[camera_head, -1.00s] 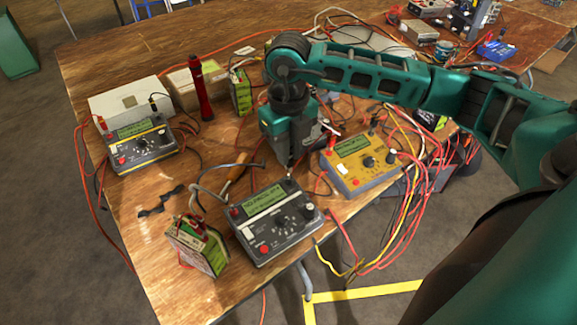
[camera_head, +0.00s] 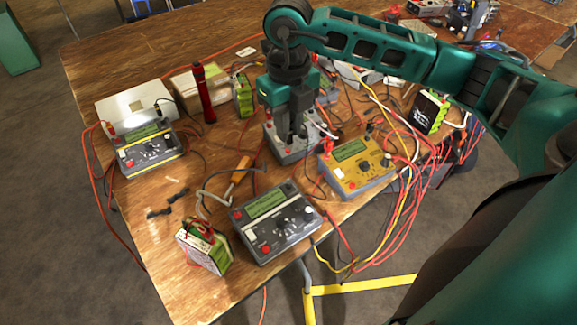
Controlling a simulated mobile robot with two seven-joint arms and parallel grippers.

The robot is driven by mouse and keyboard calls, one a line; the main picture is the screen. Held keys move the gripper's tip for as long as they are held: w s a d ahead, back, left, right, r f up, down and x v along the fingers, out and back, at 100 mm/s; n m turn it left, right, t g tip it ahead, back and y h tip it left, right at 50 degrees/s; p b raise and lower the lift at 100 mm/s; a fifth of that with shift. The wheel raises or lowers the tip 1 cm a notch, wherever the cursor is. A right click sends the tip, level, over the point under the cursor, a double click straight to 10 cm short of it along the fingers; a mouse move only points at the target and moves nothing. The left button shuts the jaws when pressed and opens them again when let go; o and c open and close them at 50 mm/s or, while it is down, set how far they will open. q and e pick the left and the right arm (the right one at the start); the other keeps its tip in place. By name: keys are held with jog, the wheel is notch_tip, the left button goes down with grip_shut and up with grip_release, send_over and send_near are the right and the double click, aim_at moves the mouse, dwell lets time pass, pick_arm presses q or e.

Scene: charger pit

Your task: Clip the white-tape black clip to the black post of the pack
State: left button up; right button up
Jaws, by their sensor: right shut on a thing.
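My right gripper (camera_head: 291,141) points straight down over a grey box with red parts (camera_head: 278,152) in the middle of the table. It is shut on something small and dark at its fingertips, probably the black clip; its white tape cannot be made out. Green-and-white packs stand at the front left (camera_head: 204,248), behind the gripper to the left (camera_head: 243,94), and at the right (camera_head: 430,112). The front-left pack has red and dark leads on top. I cannot tell which pack has the black post. My left gripper is not in view.
A grey charger (camera_head: 277,222) sits at the front edge, a yellow one (camera_head: 356,167) to its right, and another (camera_head: 148,147) at the left. A red torch (camera_head: 203,93) stands upright. Loose leads crowd the right side. Bare wood lies at the front left.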

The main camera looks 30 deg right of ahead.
notch_tip(320, 180, up, 2)
jog(key=a+n+b, duration=0.2)
jog(key=a+n, duration=0.2)
jog(key=a, duration=2)
jog(key=shift+s+f+n+b, duration=0.15)
jog(key=shift+s+n+b, duration=0.15)
jog(key=shift+s, duration=0.05)
